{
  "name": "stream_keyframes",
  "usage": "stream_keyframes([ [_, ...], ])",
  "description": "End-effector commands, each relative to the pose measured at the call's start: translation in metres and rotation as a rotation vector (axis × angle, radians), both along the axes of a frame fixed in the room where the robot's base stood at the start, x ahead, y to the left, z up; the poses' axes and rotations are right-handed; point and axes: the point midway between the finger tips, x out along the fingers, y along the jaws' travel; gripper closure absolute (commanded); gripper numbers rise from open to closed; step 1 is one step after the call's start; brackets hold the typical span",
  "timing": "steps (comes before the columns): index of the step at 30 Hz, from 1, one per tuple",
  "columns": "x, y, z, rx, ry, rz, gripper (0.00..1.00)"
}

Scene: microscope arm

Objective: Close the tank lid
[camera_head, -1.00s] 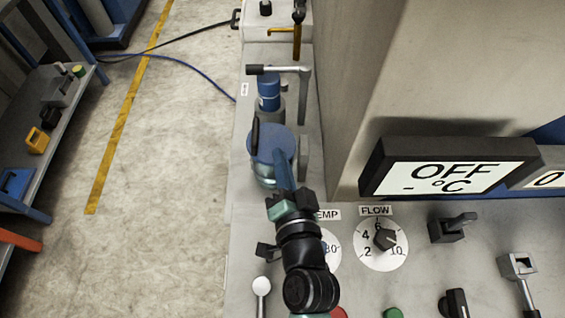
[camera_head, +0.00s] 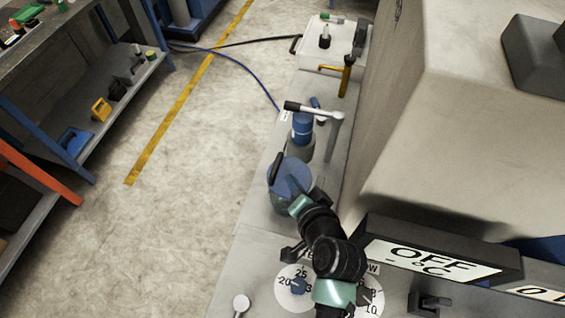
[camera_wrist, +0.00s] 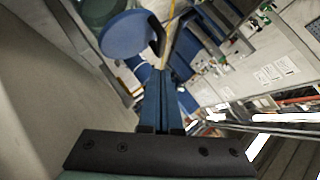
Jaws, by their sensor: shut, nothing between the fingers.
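The tank (camera_head: 282,203) is a glassy, greenish round vessel on the grey bench, left of the big grey housing. Its round blue lid (camera_head: 300,166) shows above it, with a black handle on the left edge. In the wrist view the blue lid (camera_wrist: 128,36) and its handle lie past the fingertips, beside a dark green round shape that may be the tank. I cannot tell how far the lid stands open. My gripper (camera_head: 291,184) is shut and empty, its blue fingers in front of the lid. Contact is unclear. It also shows in the wrist view (camera_wrist: 158,75).
The grey housing (camera_head: 465,120) and the display (camera_head: 440,250) bound the right side. A dial (camera_head: 293,272) lies in front. Open floor (camera_head: 205,170) is on the left.

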Motion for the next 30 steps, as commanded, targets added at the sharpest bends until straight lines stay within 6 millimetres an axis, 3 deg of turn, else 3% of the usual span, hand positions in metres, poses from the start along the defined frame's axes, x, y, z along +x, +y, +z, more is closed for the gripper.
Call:
stream_keyframes([
  [6, 0.032, 0.01, -0.019, 0.002, 0.0, 0.001, 1.0],
  [15, 0.059, 0.017, -0.037, 0.001, -0.003, 0.001, 1.0],
  [30, 0.064, 0.019, -0.04, -0.003, -0.001, 0.001, 1.0],
])
